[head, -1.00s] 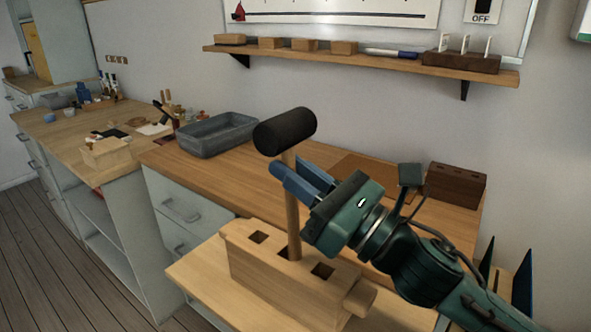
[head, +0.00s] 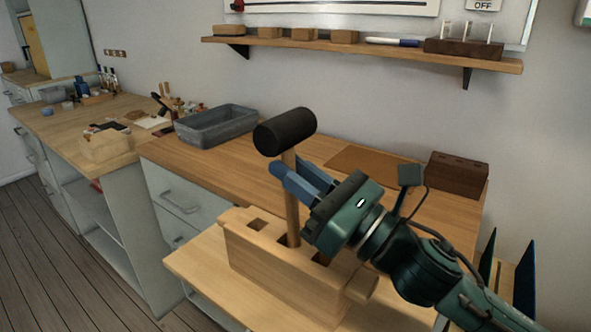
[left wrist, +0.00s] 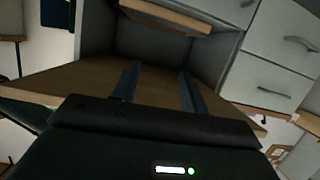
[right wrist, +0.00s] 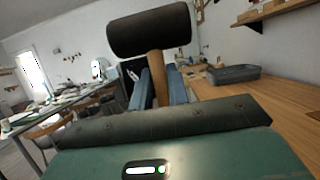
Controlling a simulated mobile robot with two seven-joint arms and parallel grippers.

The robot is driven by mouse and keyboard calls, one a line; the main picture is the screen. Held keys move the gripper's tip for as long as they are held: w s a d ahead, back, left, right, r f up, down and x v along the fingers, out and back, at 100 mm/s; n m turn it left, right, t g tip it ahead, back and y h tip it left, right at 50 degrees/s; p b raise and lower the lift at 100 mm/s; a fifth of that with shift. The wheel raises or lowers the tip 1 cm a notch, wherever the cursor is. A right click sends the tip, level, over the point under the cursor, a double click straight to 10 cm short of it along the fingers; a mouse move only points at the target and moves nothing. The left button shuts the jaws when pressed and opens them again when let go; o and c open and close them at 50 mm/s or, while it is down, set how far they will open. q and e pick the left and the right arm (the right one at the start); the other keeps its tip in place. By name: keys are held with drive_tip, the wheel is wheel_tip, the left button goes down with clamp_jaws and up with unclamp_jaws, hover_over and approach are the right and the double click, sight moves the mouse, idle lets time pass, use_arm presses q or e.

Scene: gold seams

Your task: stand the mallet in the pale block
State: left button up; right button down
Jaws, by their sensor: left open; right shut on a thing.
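The mallet has a black cylindrical head (head: 285,131) and a round wooden handle (head: 291,205). It stands nearly upright over the pale block (head: 262,258), which has a row of square holes in its top. The handle's lower end runs into the middle hole; its tip is hidden. My right gripper (head: 300,182) is shut on the handle below the head. In the right wrist view the head (right wrist: 150,31) rises above the fingers. My left gripper (left wrist: 158,85) is open and empty in the left wrist view, outside the head view.
The pale block rests on a light wooden top, with a round peg (head: 362,287) at its right end. Behind are a grey tray (head: 215,128) and a dark block (head: 458,174) on the bench (head: 225,167). A wall shelf (head: 365,55) runs above.

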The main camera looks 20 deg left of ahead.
drive_tip(key=shift+f, duration=0.1)
idle(0.4)
drive_tip(key=c, duration=1.3)
unclamp_jaws()
drive_tip(key=shift+b+v, duration=1.45)
drive_tip(key=shift+v, duration=3.05)
